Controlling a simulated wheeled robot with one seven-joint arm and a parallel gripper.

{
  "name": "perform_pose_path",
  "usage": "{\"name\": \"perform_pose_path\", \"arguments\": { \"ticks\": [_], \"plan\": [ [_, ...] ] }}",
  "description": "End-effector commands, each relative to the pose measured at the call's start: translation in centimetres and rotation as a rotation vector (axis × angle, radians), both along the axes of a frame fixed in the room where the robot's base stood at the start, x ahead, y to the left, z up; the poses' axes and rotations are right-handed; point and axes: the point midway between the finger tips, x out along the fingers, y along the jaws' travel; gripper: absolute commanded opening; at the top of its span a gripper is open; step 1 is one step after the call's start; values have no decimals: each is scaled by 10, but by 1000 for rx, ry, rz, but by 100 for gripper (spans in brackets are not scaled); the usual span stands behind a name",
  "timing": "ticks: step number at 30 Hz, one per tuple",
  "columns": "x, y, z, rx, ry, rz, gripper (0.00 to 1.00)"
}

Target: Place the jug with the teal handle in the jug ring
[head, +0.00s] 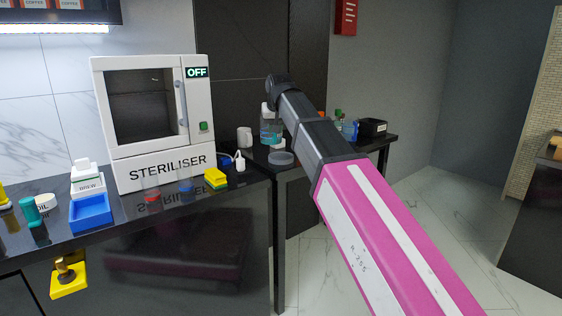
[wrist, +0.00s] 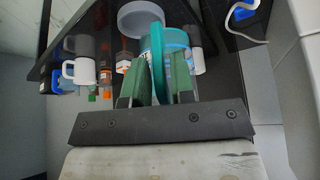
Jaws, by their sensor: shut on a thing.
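The jug with the teal handle is clear with teal trim; its body (head: 270,131) shows in the head view at the end of my arm, above the dark side table. In the wrist view its teal handle (wrist: 157,62) stands between the green fingers of my gripper (wrist: 158,82), which is shut on it. The jug body (wrist: 172,40) is just beyond the fingers. A round grey holder (head: 281,158), which looks like the jug ring, sits on the side table below the jug in the head view; it also shows beyond the jug in the wrist view (wrist: 141,18). The jug appears apart from it.
A black box (head: 372,128) and a blue container (head: 349,131) are at the table's far right. The steriliser (head: 152,120) stands on the left counter.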

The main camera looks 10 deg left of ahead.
Motion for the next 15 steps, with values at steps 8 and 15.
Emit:
{"name": "perform_pose_path", "arguments": {
  "ticks": [8,15],
  "plan": [
    [-6,33,6,1,-7,57,0],
    [30,11,-19,2,-6,55,0]
  ]
}}
